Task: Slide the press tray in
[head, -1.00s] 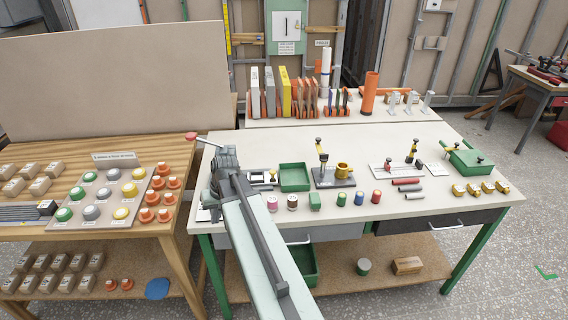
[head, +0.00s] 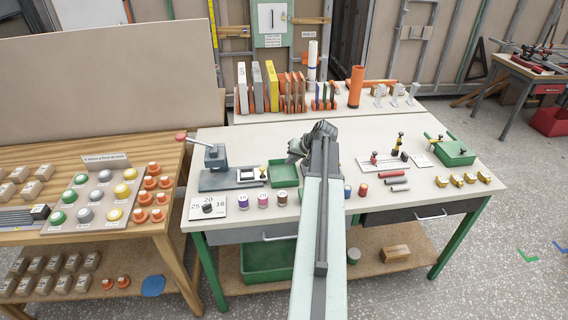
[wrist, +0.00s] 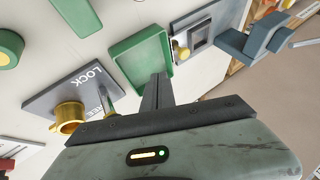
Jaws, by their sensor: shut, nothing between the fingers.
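The grey-blue press (head: 215,157) with a red-tipped lever stands at the bench's left end. Its tray (head: 250,175), a pale plate with a dark square frame and a small brass knob, sticks out to the right of the press. In the wrist view the press (wrist: 255,38) is at upper right and the tray (wrist: 200,30) beside it, with its brass knob (wrist: 180,52). My gripper (head: 298,150) is over the bench right of the tray and green bin, apart from the tray. Its fingers (wrist: 158,90) are shut and empty in the wrist view.
A grey LOCK plate with a brass cup (wrist: 68,116) is close to my gripper at left. Several coloured spools (head: 263,199) and a numbered dial plate (head: 207,207) stand along the bench front.

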